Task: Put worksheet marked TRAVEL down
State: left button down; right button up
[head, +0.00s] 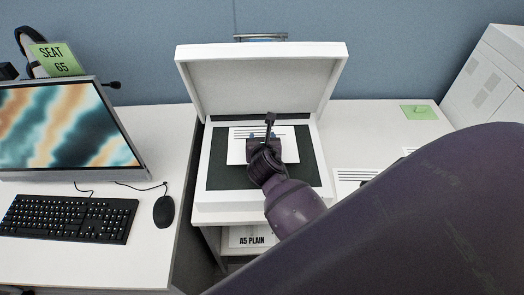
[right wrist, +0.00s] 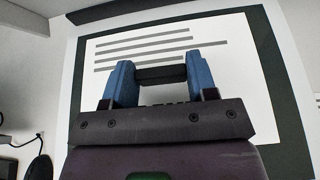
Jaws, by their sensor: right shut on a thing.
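A white worksheet (head: 236,150) with dark printed lines is over the dark bed (head: 309,169) of an open white scanner-like box. It also shows in the right wrist view (right wrist: 215,75), where lettering behind my gripper is mostly hidden, so I cannot read the mark. My right gripper (head: 263,138) is over the sheet's middle. In the right wrist view its blue fingers (right wrist: 161,78) are shut on a dark bar that appears to belong to the worksheet. I cannot tell whether the sheet touches the bed. My left gripper is out of view.
The raised lid (head: 262,80) stands behind the bed. A monitor (head: 68,125), keyboard (head: 68,218) and mouse (head: 163,210) are at left. More printed sheets (head: 350,178) lie on the right table, partly behind my arm. An A5 PLAIN label (head: 252,240) is below the box.

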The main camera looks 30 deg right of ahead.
notch_tip(320, 180, down, 4)
jog(key=shift+f+b, duration=0.1)
jog(key=shift+b, duration=0.5)
jog(key=shift+f, duration=0.15)
jog(key=o, duration=0.9)
jog(key=shift+r, duration=0.2)
jog(key=p+v, duration=0.1)
jog(key=v, duration=1.1)
jog(key=shift+p, duration=0.3)
jog(key=shift+f, duration=0.1)
